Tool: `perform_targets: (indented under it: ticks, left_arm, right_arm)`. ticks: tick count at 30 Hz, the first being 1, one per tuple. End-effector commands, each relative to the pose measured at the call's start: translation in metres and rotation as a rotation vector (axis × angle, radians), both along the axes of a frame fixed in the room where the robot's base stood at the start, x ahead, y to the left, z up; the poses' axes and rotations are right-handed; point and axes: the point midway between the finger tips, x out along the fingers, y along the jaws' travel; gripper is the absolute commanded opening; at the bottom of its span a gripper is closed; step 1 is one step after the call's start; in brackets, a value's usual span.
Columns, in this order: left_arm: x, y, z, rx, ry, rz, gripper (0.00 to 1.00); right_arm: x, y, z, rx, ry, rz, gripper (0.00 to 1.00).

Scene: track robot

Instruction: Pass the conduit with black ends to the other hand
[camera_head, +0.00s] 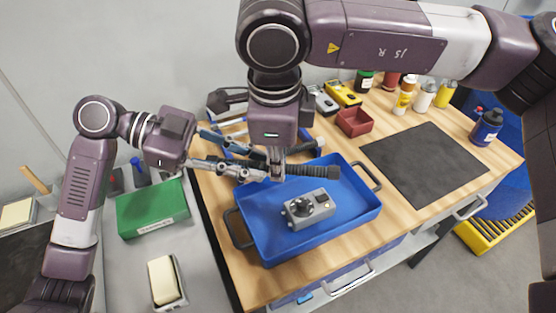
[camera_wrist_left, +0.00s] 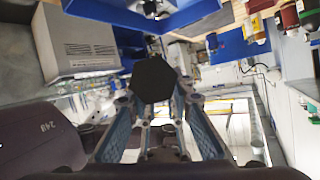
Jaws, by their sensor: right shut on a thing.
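The dark conduit (camera_head: 312,170) lies roughly level above the blue tray, with a black end at its right. My right gripper (camera_head: 277,170) points down from above and is shut on it. My left gripper (camera_head: 257,167) comes in from the left, with its fingers close to the right gripper and pointing along the conduit. In the left wrist view, a black end of the conduit (camera_wrist_left: 152,80) faces the camera near the fingertips of the open left gripper (camera_wrist_left: 157,100). Whether the fingers touch it, I cannot tell. The conduit's left part is hidden in the head view.
Below is a blue tray (camera_head: 267,236) holding a grey device (camera_head: 308,208). A green box (camera_head: 152,209) stands at left. Behind are a red bin (camera_head: 354,122) and several bottles. A bare black mat (camera_head: 424,163) and a blue bottle (camera_head: 486,127) are at right.

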Motion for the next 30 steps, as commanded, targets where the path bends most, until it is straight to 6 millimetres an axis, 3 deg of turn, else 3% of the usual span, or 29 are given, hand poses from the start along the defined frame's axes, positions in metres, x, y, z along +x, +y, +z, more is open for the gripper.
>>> perform_targets:
  ticks: [3,14,30]
  left_arm:
    - [0.000,0.000,0.000,0.000,0.000,0.000,0.35]
    - [0.001,0.006,0.002,0.002,-0.001,0.001,0.35]
    - [0.010,0.098,0.039,0.002,0.000,0.003,0.35]
  right_arm:
    - [0.000,0.000,0.000,0.001,-0.001,0.000,0.00]
    - [0.000,0.000,0.000,0.000,-0.001,0.000,0.00]
    - [0.000,0.000,0.000,0.000,-0.001,0.000,0.00]
